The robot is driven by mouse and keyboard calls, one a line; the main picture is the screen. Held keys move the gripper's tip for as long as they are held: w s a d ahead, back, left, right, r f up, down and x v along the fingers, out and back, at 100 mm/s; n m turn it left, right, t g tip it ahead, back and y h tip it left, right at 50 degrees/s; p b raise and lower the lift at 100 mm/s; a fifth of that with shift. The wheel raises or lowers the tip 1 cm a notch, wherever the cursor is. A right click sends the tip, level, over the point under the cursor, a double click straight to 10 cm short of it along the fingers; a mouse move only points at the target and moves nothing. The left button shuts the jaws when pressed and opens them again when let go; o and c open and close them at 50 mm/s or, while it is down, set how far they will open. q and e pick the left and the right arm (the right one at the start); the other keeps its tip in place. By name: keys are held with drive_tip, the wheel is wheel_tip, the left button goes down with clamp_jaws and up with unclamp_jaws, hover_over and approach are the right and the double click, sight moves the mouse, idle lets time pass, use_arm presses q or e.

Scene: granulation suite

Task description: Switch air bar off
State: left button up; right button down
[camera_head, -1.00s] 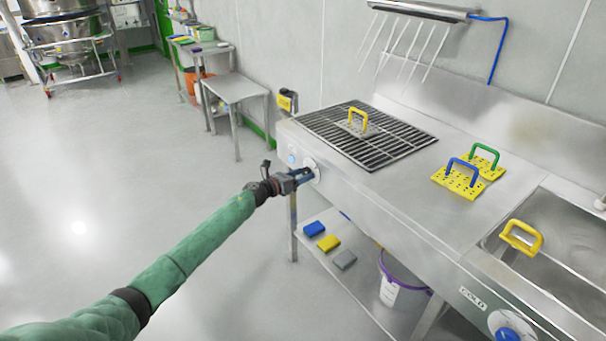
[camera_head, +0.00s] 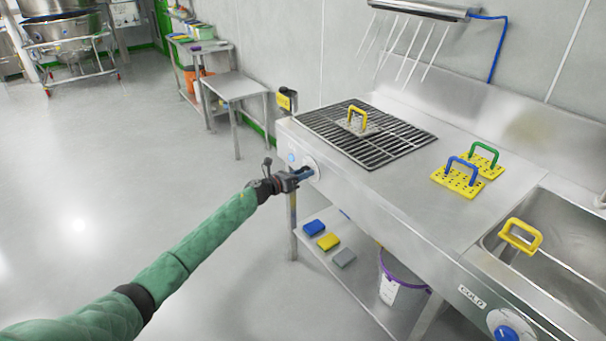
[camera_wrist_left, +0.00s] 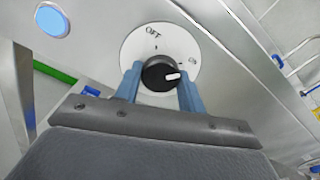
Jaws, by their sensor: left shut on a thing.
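The air bar (camera_head: 418,10) is mounted on the wall above the grate, with pale streaks slanting down from it. Its apparent switch is a black rotary knob (camera_wrist_left: 158,74) on a white dial (camera_wrist_left: 186,45) marked OFF, on the steel bench front. The knob's white mark points to the right side of the dial, away from OFF. My left gripper (camera_head: 305,174) is at this dial; in the wrist view its blue fingers (camera_wrist_left: 160,88) are shut on the knob, one on each side. My right gripper is not in view.
A blue round button or lamp (camera_wrist_left: 52,20) sits beside the dial. On the bench are a grate (camera_head: 400,140) with a yellow-handled plate (camera_head: 357,120), two perforated yellow plates (camera_head: 458,183) and a sink (camera_head: 565,240). A COLD knob (camera_head: 507,333) is at lower right.

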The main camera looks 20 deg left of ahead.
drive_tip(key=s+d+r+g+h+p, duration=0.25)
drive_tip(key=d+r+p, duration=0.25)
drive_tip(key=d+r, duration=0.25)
use_arm(q)
drive_tip(key=shift+r+n+p, duration=0.1)
drive_tip(key=shift+n+p, duration=0.95)
drive_tip(key=shift+n, duration=7.75)
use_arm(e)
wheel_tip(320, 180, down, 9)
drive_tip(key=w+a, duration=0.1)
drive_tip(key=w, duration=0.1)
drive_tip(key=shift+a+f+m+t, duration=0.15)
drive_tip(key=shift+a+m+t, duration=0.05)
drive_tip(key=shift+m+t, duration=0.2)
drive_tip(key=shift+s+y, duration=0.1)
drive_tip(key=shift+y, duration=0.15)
use_arm(q)
drive_tip(key=o, duration=1)
drive_tip(key=shift+c, duration=0.2)
